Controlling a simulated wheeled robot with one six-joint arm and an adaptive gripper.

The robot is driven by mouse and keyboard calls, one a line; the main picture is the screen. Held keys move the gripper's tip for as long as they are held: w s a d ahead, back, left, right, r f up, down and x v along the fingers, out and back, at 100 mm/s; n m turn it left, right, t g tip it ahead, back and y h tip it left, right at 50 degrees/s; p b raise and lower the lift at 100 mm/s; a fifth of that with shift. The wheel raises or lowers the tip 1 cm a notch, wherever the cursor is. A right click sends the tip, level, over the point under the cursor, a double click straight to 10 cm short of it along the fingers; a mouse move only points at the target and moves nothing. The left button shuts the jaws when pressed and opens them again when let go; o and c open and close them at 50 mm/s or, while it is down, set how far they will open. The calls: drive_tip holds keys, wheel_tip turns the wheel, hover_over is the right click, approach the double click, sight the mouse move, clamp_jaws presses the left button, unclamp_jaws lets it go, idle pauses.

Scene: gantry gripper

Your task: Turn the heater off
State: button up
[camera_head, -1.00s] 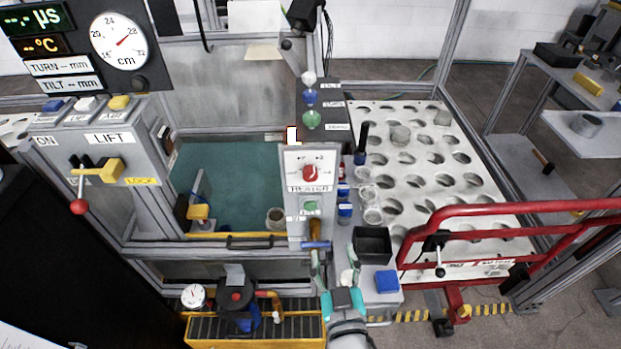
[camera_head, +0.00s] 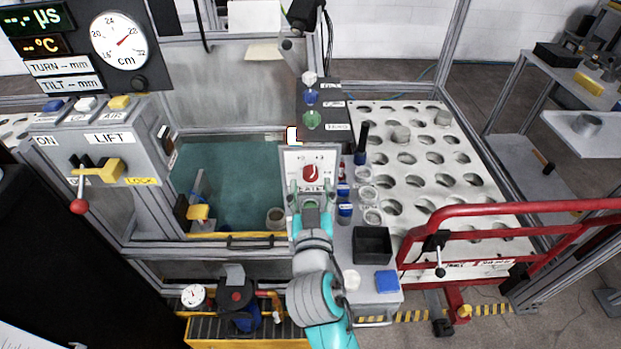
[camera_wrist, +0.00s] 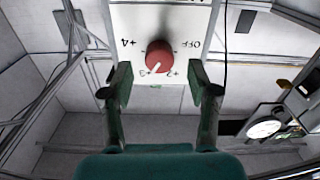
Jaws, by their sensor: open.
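The heater panel (camera_head: 296,158) is a white upright plate with a red round knob (camera_head: 312,172), its HEATER label partly covered by my gripper. In the wrist view the panel (camera_wrist: 190,18) appears upside down with the red knob (camera_wrist: 159,57). A white mark on the knob points down between the 3 and 2 marks, away from OFF at the upper right. My gripper (camera_head: 311,190) is open and empty just below the knob. In the wrist view its fingers (camera_wrist: 158,88) stand left and right, the knob centred just beyond their tips, with no contact visible.
Left of the panel is a teal-floored tank (camera_head: 235,170). Close on the right stand small bottles and jars (camera_head: 345,212), a black tray (camera_head: 373,242) and a perforated table (camera_head: 430,165). A red rail (camera_head: 500,208) lies further right.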

sight(310, 174)
drive_tip(key=shift+w, duration=1.5)
clamp_jaws()
